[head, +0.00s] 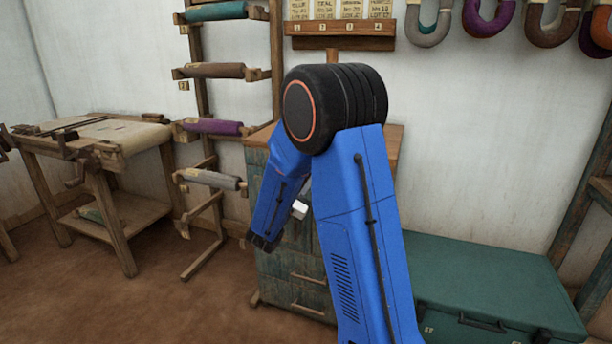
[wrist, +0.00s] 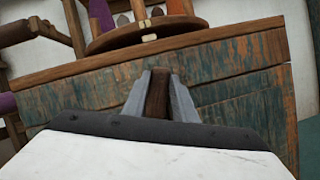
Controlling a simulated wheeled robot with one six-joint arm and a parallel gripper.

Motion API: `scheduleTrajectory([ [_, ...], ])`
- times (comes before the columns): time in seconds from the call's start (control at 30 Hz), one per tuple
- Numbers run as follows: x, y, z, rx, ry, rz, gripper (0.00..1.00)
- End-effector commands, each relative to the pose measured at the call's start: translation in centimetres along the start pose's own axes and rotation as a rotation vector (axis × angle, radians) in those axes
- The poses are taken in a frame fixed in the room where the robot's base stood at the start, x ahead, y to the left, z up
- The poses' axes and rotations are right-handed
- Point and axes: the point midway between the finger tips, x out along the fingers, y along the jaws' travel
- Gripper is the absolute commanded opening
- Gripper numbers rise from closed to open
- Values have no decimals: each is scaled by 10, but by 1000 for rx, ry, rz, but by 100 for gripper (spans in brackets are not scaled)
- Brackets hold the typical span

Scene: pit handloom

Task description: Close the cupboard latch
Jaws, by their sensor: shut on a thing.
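The cupboard, with worn teal-green wood and a brown top edge, fills much of the wrist view (wrist: 235,92). In the head view its drawer fronts (head: 306,291) show partly behind my blue arm. In the wrist view my gripper (wrist: 159,84) is at the cupboard front, just below the top edge. Its two grey fingers are shut on a dark brown upright wooden piece (wrist: 158,98), which looks like the latch. The fingers hide its sides, and I cannot tell whether it is fastened.
A round wooden stand (wrist: 145,37) with coloured cones is on the cupboard top. A green chest (head: 490,285) stands at right. A rack with rolled cloths (head: 212,127) and a wooden loom table (head: 110,133) are at left. Brown floor between them is clear.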

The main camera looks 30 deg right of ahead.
Motion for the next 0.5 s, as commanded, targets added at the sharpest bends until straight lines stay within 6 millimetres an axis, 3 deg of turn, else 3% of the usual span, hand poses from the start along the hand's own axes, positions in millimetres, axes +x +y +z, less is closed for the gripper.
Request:
scheduleTrajectory([
  [0.5,-1,-5,-1,-311,3,128,3],
])
